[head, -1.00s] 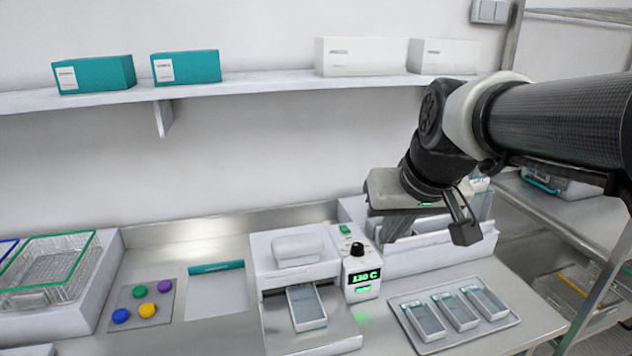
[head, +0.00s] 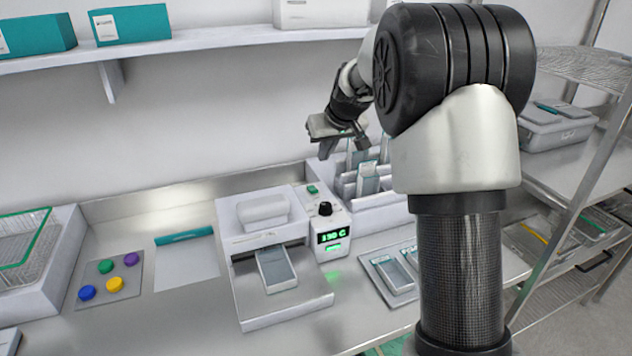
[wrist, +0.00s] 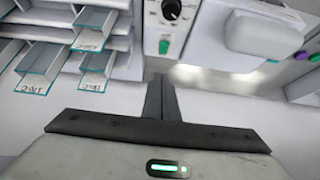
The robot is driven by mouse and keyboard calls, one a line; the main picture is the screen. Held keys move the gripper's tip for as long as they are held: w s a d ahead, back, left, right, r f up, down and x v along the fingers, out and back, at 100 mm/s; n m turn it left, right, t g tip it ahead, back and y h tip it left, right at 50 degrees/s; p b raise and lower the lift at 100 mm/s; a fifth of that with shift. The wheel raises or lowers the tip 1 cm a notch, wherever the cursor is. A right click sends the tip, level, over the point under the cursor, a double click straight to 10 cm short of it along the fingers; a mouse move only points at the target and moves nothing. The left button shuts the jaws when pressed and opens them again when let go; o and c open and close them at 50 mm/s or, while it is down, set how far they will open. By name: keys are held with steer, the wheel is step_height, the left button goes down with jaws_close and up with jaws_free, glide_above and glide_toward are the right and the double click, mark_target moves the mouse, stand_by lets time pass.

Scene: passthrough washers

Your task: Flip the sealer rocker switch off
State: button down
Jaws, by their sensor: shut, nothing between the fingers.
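The sealer (head: 262,215) stands on the bench, with a control panel on its right side. Its green rocker switch (head: 312,189) is at the panel's back top, behind a black knob (head: 325,208). The panel display (head: 331,236) is lit green and reads 130 C. My gripper (head: 327,150) is above and behind the panel, shut and empty, with its fingers pointing down. In the wrist view my shut fingers (wrist: 160,88) are apart from the switch (wrist: 164,46), which shows just beyond their tips. The switch's tilt is too small to tell.
A white rack with upright pouches (head: 366,180) stands right of the panel, close to my gripper. A tray of pouches (head: 390,275) lies in front of it, partly hidden by my arm. Coloured buttons (head: 105,266) are at left. A shelf (head: 200,42) runs above.

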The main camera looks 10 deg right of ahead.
steer(key=p, duration=0.1)
glide_above(315, 188)
steer(key=s, duration=0.2)
step_height(315, 188, down, 8)
steer(key=shift+d+f, duration=0.15)
steer(key=shift+f, duration=0.05)
steer(key=shift+s+f, duration=0.2)
steer(key=shift+f, duration=1)
steer(key=shift+s+f+p, duration=0.15)
steer(key=shift+f+p, duration=0.15)
steer(key=shift+f, duration=0.45)
steer(key=shift+d, duration=0.1)
